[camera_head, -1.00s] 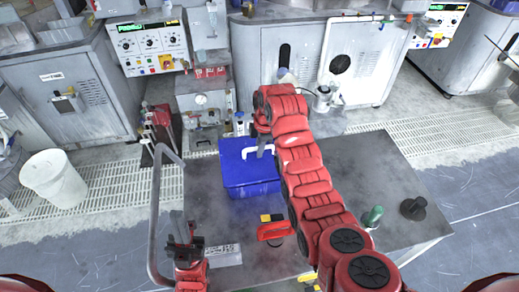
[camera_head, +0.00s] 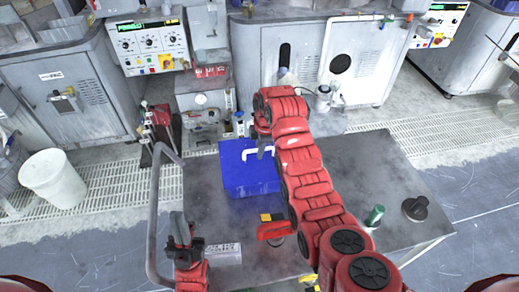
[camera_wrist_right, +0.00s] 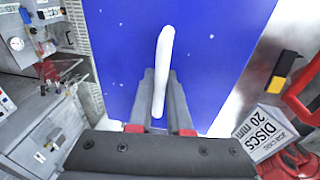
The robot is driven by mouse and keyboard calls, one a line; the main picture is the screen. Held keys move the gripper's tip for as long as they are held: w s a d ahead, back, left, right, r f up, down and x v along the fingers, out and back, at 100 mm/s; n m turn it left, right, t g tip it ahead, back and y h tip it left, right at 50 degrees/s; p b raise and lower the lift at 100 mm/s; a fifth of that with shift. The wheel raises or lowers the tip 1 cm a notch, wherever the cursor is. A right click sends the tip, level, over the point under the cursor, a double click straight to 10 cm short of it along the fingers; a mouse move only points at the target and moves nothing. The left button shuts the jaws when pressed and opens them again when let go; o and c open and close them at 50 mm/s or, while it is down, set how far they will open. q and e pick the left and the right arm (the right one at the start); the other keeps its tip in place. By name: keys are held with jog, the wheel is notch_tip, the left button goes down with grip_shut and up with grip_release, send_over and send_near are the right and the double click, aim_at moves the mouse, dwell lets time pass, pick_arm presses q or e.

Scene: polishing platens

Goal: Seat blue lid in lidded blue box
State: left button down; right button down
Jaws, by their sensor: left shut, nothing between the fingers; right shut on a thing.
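The blue lid (camera_head: 235,172) with a white bar handle (camera_head: 250,153) lies level over the blue box on the grey table. Little of the box's walls shows under the lid, and I cannot tell how tightly the lid sits. My right gripper (camera_head: 263,150) is shut on the handle from above. In the right wrist view the handle (camera_wrist_right: 163,60) stands between the two grey fingers (camera_wrist_right: 160,85), over the blue lid surface (camera_wrist_right: 118,40). My left gripper (camera_head: 184,246) is shut and empty at the table's left front, apart from the box.
A red-handled tool (camera_head: 275,231) with a yellow part lies in front of the box. A disc carton (camera_head: 224,254) sits beside my left gripper. A green bottle (camera_head: 375,215) and a dark knobbed weight (camera_head: 415,208) stand at the right. A grey tube frame (camera_head: 154,220) rises at the left edge.

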jog(key=shift+f, duration=0.25)
jog(key=c, duration=0.8)
grip_release()
jog(key=shift+r, duration=0.1)
jog(key=shift+o, duration=0.2)
jog(key=shift+r, duration=0.45)
jog(key=r, duration=0.3)
jog(key=shift+s+d+p, duration=0.1)
jog(key=shift+d+p, duration=0.1)
jog(key=shift+p, duration=0.15)
jog(key=r+p, duration=0.1)
jog(key=p, duration=0.1)
jog(key=r+p, duration=0.1)
jog(key=r, duration=0.1)
jog(key=shift+s+d+r+p, duration=0.15)
jog(key=shift+d+r+p, duration=0.05)
jog(key=shift+r+p, duration=0.15)
notch_tip(320, 180, up, 10)
jog(key=p, duration=1.3)
send_over(266, 161)
jog(key=shift+f, duration=0.2)
